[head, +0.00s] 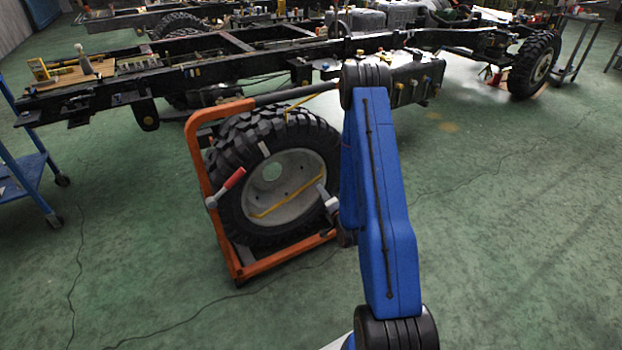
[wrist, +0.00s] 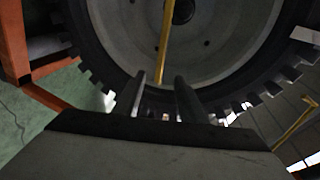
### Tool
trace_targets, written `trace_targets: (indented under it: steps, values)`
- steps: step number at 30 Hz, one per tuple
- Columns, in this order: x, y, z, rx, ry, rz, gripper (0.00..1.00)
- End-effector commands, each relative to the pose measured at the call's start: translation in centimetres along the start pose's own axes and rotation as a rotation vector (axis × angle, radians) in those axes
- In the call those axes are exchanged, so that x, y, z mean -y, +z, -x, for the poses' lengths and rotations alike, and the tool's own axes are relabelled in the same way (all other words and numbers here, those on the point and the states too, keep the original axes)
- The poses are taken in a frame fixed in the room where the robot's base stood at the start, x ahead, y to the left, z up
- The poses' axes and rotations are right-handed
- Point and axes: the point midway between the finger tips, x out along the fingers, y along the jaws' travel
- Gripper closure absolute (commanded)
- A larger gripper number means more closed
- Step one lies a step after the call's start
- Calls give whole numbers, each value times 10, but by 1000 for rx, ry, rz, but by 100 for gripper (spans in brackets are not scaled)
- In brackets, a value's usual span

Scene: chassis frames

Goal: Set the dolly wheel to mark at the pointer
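The dolly wheel stands upright in an orange dolly frame (head: 197,165). It has a black knobbly tyre (head: 229,155) and a pale grey rim (head: 290,172); the rim fills the top of the wrist view (wrist: 110,35). A pale mark (head: 264,149) is on the tyre's upper left sidewall. A thin yellow rod (head: 312,96), which looks like the pointer, reaches over the tyre top. A bent yellow bar (head: 272,212) crosses the rim. My gripper (wrist: 160,88) has its fingers apart near the tyre's inner edge; the yellow bar (wrist: 166,45) ends between them in the picture. Contact is unclear.
A red-handled lever (head: 229,183) sticks out at the dolly's left. A long black truck chassis (head: 220,70) runs behind the dolly. A blue cart (head: 28,170) stands at the left. The green floor in front and at the right is clear.

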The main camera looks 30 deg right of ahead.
Motion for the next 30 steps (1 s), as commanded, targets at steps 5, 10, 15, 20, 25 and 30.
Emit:
trace_targets:
  steps: [5, 10, 15, 20, 25, 30]
  values:
    - [1, 0, -31, 0, -2, 1, 63]
    - [1, 1, -61, 1, -1, 2, 63]
    - [0, 0, -91, 0, 0, 1, 63]
    - [1, 0, -119, 0, -1, 1, 63]
    - [0, 0, -141, 0, -1, 1, 63]
    - [0, 0, -154, 0, 1, 1, 63]
